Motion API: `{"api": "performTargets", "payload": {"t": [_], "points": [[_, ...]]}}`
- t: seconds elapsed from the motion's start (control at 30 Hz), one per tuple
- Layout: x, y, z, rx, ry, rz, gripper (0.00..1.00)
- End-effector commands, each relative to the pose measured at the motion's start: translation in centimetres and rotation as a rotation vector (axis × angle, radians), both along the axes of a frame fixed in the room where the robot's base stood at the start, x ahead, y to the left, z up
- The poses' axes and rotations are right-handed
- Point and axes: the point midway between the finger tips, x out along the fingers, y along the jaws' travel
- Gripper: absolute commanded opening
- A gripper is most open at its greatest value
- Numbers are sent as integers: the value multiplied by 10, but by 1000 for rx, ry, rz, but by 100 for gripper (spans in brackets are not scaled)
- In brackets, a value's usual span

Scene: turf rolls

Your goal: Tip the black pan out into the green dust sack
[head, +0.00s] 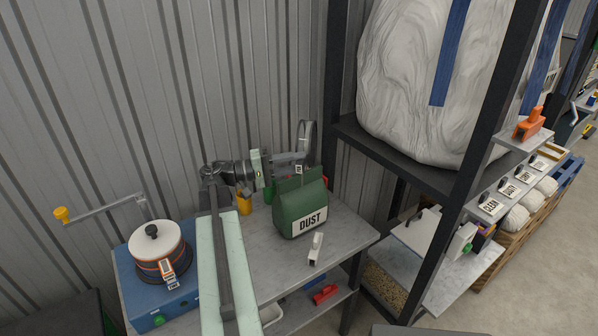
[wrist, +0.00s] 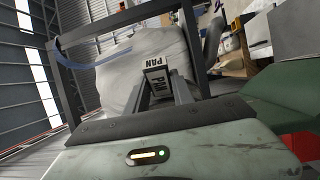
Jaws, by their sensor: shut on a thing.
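The green dust sack (head: 303,208) stands upright on the grey bench, its white label reading DUST. My gripper (head: 290,158) is just above the sack's top and is shut on the pan's handle. The pan (head: 308,142) shows as a dark, narrow round shape turned on its edge over the sack's top right. In the wrist view, a block labelled PAN (wrist: 157,72) sits between the fingers of my gripper (wrist: 168,90). The pan's inside and the sack's mouth are hidden, so I cannot tell what either holds.
A white pot (head: 157,245) with a black knob stands on a blue box at left. A small white object (head: 316,249) lies in front of the sack. An orange-yellow container (head: 244,203) is behind my arm. A dark rack (head: 400,158) rises close on the right.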

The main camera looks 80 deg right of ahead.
Motion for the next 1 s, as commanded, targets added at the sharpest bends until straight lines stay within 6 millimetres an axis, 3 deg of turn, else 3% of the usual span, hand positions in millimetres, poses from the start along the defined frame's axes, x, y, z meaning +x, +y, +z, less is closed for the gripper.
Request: {"api": "performTargets", "payload": {"t": [0.03, 0.6, 1.0], "points": [[2, 0, -7, 0, 21, 0, 0], [18, -1, -13, 9, 285, 0, 0], [22, -1, -9, 11, 346, -1, 0]]}}
